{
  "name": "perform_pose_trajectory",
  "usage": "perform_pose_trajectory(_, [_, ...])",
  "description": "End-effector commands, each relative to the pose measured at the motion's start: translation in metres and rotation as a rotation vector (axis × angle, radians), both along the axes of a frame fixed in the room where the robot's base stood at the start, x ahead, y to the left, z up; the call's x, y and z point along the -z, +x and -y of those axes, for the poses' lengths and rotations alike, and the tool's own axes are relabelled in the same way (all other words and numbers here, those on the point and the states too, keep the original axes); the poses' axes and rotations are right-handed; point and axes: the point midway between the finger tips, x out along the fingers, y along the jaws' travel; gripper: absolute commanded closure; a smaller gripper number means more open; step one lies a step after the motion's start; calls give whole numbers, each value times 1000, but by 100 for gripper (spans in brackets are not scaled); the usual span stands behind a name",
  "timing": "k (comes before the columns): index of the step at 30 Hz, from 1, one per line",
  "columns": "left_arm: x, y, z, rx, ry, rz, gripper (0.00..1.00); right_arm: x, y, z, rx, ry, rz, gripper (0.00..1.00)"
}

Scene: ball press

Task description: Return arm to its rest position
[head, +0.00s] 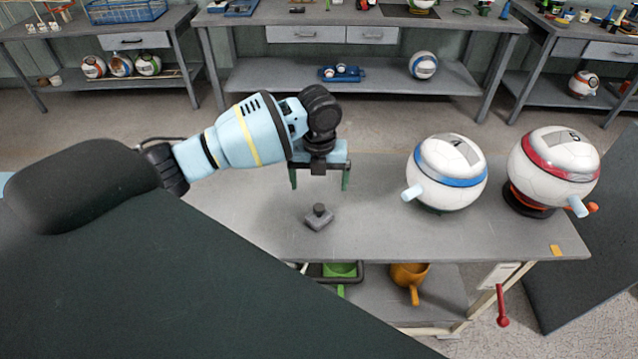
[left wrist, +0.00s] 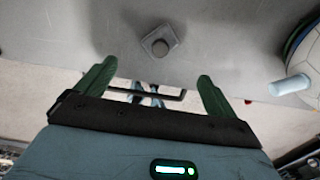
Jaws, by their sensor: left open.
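My left gripper (head: 319,180) hangs over the grey workbench (head: 270,225) with its two green fingers apart and nothing between them. It also shows in the left wrist view (left wrist: 152,88), open and empty. A small grey block with a dark knob (head: 319,217) sits on the bench below the gripper, apart from it. The same block (left wrist: 158,42) lies beyond the fingertips in the left wrist view. My right gripper is in neither view.
A white ball with a blue band (head: 447,172) and one with a red band (head: 554,167) stand on the bench to the right. A green container (head: 340,269) and an orange cup (head: 409,275) are on the lower shelf. More benches stand behind.

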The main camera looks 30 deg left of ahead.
Motion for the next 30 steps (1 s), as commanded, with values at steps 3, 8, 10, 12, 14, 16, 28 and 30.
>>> perform_pose_trajectory(3, [0, 0, 0, 0, 0, 0, 6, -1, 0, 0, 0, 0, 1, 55])
perform_pose_trajectory(8, [0, 0, 0, 0, 0, 0, 6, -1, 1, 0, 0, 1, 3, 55])
perform_pose_trajectory(10, [0, 0, 0, 0, 0, 0, 6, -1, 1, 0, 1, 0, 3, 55])
perform_pose_trajectory(12, [1, 0, 1, -1, -1, 1, 6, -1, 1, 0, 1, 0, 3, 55])
perform_pose_trajectory(14, [4, -2, 4, -7, -3, -1, 6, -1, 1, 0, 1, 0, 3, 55])
perform_pose_trajectory(16, [13, -9, 12, -30, -9, -2, 6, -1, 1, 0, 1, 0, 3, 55])
perform_pose_trajectory(28, [94, -101, 101, -511, -145, 5, 6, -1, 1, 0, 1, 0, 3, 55])
perform_pose_trajectory(30, [103, -119, 113, -630, -175, 1, 6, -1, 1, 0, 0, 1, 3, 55])
